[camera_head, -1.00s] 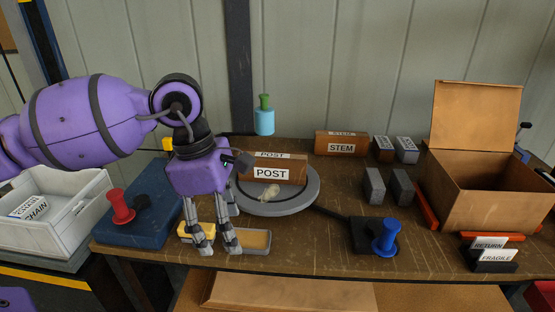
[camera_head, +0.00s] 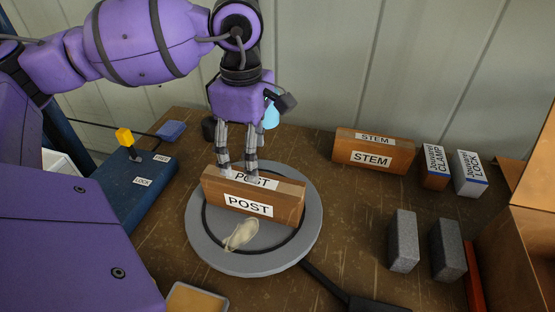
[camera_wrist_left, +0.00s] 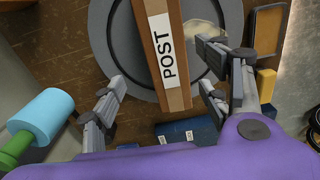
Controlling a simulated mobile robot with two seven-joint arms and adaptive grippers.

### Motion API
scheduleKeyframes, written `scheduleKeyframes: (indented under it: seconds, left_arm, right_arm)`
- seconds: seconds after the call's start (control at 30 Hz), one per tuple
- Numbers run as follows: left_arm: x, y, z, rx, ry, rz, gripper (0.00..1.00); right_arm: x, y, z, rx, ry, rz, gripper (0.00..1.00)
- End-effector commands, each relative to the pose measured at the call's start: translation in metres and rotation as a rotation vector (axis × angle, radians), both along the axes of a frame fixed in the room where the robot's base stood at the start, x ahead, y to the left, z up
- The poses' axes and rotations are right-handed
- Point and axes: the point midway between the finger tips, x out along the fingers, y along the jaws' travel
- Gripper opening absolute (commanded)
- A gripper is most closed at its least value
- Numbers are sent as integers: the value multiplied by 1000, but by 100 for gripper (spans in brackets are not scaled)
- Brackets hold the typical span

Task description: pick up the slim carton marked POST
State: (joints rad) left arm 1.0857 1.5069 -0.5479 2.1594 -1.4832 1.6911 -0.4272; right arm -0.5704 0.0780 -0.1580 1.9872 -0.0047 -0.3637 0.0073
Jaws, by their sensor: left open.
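The slim brown carton marked POST (camera_head: 273,212) stands on a round grey turntable (camera_head: 199,228), with labels on its top and front. My left gripper (camera_head: 237,173) is open at the carton's left part, its fingers pointing down at the top and back edge. In the left wrist view the POST carton (camera_wrist_left: 162,42) runs lengthwise between the spread fingers of the left gripper (camera_wrist_left: 163,76). I see no clear contact, and the exact height above the carton is hard to tell. My right gripper is not in view.
A STEM carton (camera_head: 345,152), CLAMP and LOCK boxes (camera_head: 469,174) and two dark grey blocks (camera_head: 403,240) stand to the right. A blue box (camera_head: 141,200) is left.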

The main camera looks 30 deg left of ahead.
Motion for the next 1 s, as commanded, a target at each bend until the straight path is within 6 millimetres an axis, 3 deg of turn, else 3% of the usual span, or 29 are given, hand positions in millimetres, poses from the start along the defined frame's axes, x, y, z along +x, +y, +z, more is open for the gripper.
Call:
scheduleKeyframes:
  seconds: [0.33,0.6,0.9,1.0]
  left_arm:
    - [-2,-3,-33,-2,3,-1,69]
    - [-4,-8,-71,-1,2,0,69]
    - [-3,-8,-78,0,1,1,69]
    - [-3,-8,-78,0,1,1,58]
  right_arm:
    - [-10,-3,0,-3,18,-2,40]
    - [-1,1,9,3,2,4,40]
    - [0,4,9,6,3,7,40]
    - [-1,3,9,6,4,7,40]
